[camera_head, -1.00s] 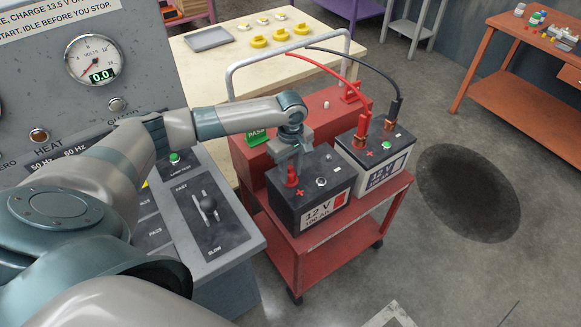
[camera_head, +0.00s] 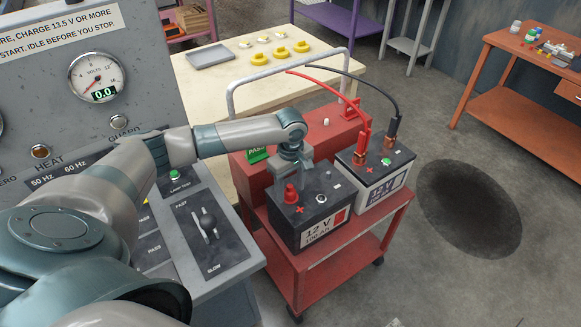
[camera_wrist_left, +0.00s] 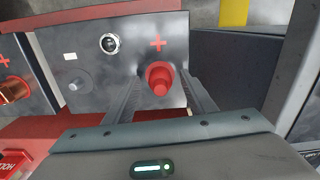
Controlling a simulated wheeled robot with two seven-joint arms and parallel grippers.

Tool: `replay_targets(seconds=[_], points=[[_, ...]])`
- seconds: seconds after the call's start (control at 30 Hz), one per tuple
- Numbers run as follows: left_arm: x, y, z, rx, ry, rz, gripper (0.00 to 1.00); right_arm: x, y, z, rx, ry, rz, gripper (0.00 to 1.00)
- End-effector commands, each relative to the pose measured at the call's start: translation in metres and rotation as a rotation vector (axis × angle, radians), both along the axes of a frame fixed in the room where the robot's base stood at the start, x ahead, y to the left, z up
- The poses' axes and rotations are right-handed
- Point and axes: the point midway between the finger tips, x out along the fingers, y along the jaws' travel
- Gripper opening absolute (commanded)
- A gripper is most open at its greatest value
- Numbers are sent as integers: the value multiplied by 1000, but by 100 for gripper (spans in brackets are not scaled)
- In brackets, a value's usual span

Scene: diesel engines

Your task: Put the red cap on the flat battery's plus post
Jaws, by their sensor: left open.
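The red cap (camera_head: 290,194) sits upright over the plus post of the left battery (camera_head: 320,186), beside its red plus mark. The post under the cap is hidden. In the left wrist view the cap (camera_wrist_left: 160,78) stands between the spread fingers of my left gripper (camera_wrist_left: 163,92), with a gap on each side. In the head view the left gripper (camera_head: 292,172) is just behind and above the cap, open and apparently apart from it. The left battery's round indicator (camera_head: 321,199) looks pale, not green. My right gripper is out of view.
The right battery (camera_head: 374,172) has a green indicator and clamps with red and black cables (camera_head: 330,84). Both batteries stand on a red cart (camera_head: 335,262) with a grey handle (camera_head: 229,103). A grey console (camera_head: 215,225) is at the left. Yellow parts lie on the pale table (camera_head: 330,75).

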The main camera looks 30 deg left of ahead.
Motion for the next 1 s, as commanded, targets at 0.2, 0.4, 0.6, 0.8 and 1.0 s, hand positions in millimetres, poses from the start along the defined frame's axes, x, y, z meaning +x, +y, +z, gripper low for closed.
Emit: replay_targets(seconds=[0.2, 0.4, 0.6, 0.8, 1.0], points=[[1, 0, 21, -1, -4, 0, 51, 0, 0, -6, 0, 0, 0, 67], [1, 1, 56, -1, -5, -1, 51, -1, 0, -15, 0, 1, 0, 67], [1, 0, 96, -2, -5, -1, 51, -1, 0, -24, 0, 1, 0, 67], [1, 0, 135, -1, -5, 0, 51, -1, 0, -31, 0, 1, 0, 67], [1, 0, 160, -1, -2, -1, 51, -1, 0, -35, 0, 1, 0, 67]])
